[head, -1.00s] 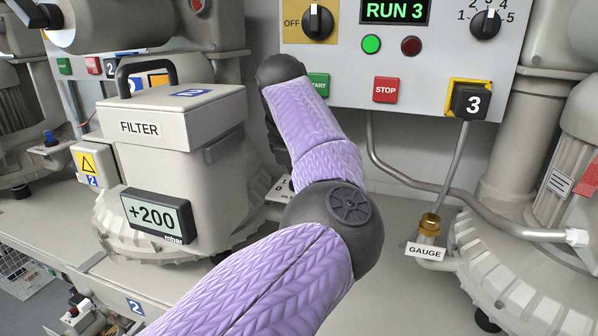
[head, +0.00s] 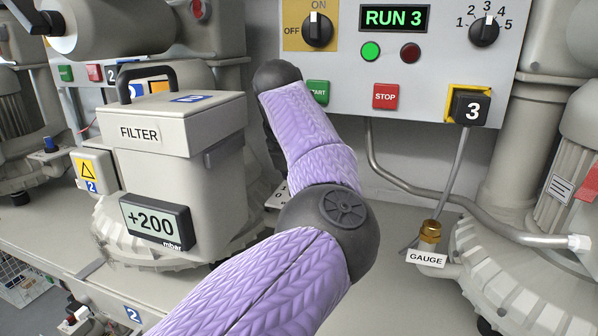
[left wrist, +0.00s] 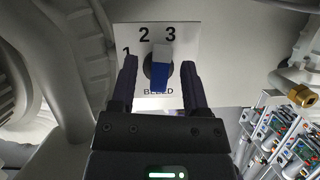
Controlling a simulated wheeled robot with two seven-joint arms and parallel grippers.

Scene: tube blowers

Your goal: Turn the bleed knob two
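The bleed knob (left wrist: 160,70) shows in the left wrist view, with a blue and pale grey grip on a dark round base. It sits on a white plate (left wrist: 187,38) marked 1, 2, 3 and BLEED. The grey end of the grip points up, between 2 and 3. My left gripper (left wrist: 159,75) is open, one finger on each side of the knob, with a small gap on both sides. In the head view my purple arm hides this gripper and the knob. My right gripper is in neither view.
A filter box (head: 160,130) with a +200 mbar display (head: 156,222) stands left of my arm. Behind it is a control panel (head: 340,80) reading RUN 3, with START and STOP buttons. A brass gauge fitting (head: 430,232) and a grey pipe are at the right.

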